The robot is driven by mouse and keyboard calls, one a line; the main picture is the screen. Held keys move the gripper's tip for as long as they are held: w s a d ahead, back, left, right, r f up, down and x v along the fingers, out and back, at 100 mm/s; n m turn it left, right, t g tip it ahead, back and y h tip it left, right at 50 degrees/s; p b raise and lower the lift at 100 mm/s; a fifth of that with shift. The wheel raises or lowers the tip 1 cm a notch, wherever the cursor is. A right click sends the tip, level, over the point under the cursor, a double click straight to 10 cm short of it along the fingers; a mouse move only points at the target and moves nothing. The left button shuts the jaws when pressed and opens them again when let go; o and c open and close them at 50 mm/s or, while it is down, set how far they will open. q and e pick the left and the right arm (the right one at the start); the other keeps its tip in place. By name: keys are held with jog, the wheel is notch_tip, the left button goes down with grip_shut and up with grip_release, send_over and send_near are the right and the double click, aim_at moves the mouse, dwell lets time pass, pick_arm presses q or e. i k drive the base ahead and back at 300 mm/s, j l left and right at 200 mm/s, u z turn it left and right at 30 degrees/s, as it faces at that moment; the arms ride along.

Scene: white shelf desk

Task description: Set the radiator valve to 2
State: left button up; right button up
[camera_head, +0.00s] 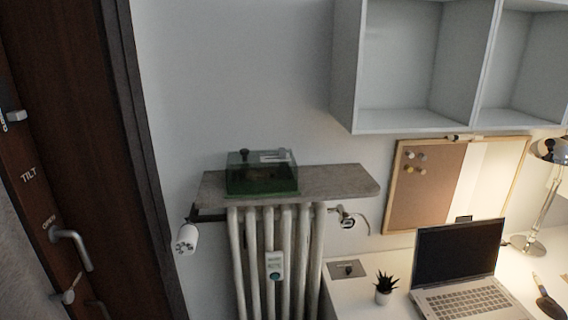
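The radiator (285,262) stands against the wall below a wooden shelf board. A white valve knob (186,240) sticks out at its upper left, close to the door frame. Its number marking is too small to read. A small white device with a display (275,265) hangs on the front of the radiator. Another fitting (346,218) with a cable shows at the radiator's upper right. Neither of my grippers shows in this view.
A green translucent box (262,174) sits on the shelf board (335,183). A dark door (50,130) with handles is at left. The white desk at right holds a laptop (460,270), potted plant (384,288) and lamp (535,215). Wall cubbies (425,125) hang above.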

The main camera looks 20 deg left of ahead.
aim_at(186, 244)
jog(key=u, duration=1.45)
